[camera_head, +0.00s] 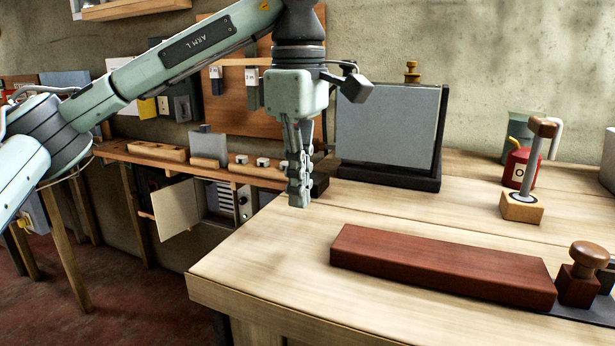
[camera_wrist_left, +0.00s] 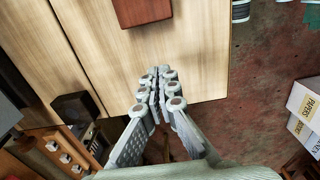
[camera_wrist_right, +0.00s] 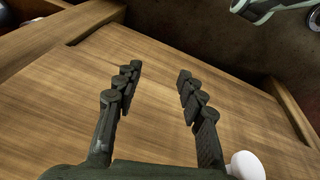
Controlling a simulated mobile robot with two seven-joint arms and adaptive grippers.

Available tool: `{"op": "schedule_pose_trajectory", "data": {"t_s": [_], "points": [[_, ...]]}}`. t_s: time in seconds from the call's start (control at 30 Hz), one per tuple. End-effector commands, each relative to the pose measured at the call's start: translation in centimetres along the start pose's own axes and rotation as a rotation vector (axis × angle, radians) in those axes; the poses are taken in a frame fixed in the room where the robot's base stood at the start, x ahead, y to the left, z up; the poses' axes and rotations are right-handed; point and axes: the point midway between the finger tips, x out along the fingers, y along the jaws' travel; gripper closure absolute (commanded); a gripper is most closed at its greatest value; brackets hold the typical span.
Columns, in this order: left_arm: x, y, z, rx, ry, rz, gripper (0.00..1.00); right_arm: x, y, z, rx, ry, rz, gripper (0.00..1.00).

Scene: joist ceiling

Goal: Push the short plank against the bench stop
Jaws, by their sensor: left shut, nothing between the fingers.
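A short dark red plank (camera_head: 440,265) lies flat on the pale wooden bench (camera_head: 280,255), its long side running left to right. Its left end also shows in the left wrist view (camera_wrist_left: 140,10). My left gripper (camera_head: 299,203) is shut and empty, pointing down over the bench, left of and behind the plank, apart from it. Its closed fingers show in the left wrist view (camera_wrist_left: 157,75). A knobbed dark wooden block (camera_head: 578,286) stands close by the plank's right end; I cannot tell whether it is the bench stop. My right gripper (camera_wrist_right: 157,78) is open and empty.
A grey slab in a dark stand (camera_head: 388,128), a red oil can (camera_head: 518,167) and a wooden-based post (camera_head: 523,205) stand behind the plank. A dark flat plate (camera_head: 592,308) lies by the knobbed block. The bench's front left is clear.

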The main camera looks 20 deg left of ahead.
Motion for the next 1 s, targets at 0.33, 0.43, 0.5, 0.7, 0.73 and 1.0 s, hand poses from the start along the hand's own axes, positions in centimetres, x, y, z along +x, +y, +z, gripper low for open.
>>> {"op": "schedule_pose_trajectory", "data": {"t_s": [0.33,0.43,0.5,0.7,0.73,1.0], "points": [[5.6,0.0,1.4,0.005,0.000,0.002,1.00,-1.6,0.4,-0.5,-0.002,0.003,0.011,0.60],[5.7,0.0,2.7,0.003,0.001,0.001,1.00,-0.9,0.2,-0.3,-0.001,0.001,0.006,0.60],[5.7,0.0,3.3,0.003,0.001,0.000,1.00,-0.6,0.1,-0.2,-0.001,0.001,0.004,0.60],[5.8,0.0,4.0,0.000,0.000,0.001,1.00,-0.1,0.0,-0.1,0.000,0.000,0.001,0.60],[5.8,0.0,4.0,0.000,0.000,0.001,1.00,-0.1,0.0,0.0,0.000,0.000,0.001,0.60],[5.8,0.0,4.2,0.001,0.000,0.000,1.00,-0.1,0.0,0.0,0.000,0.000,0.000,0.60]]}}
